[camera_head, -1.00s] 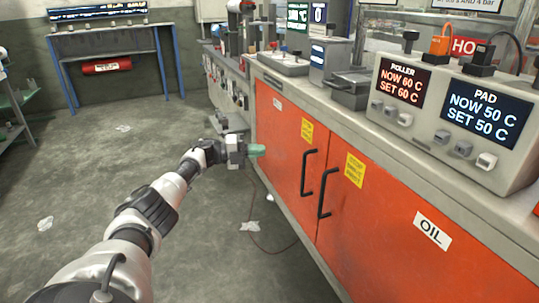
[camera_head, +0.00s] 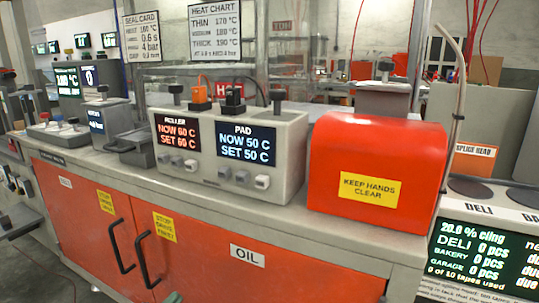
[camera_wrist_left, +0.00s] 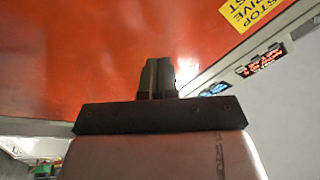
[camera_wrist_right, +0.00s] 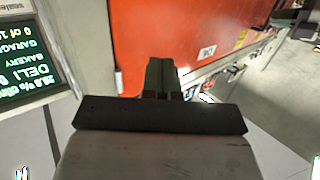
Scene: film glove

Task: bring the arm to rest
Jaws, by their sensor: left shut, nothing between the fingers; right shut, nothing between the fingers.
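My left gripper shows only as a small green fingertip (camera_head: 173,297) at the bottom edge of the head view. In the left wrist view its dark fingers (camera_wrist_left: 158,76) are shut together and empty, in front of an orange cabinet face (camera_wrist_left: 90,60). My right gripper is out of the head view. In the right wrist view its fingers (camera_wrist_right: 160,78) are shut and empty, with the orange cabinet (camera_wrist_right: 170,30) beyond them. The rest of both arms is hidden from the head camera.
The orange cabinet (camera_head: 270,275) with black door handles runs along the front. On its counter stand a grey roller and pad control box (camera_head: 290,145) and an orange cover (camera_head: 375,150) marked keep hands clear. A scale display (camera_head: 480,258) stands at right.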

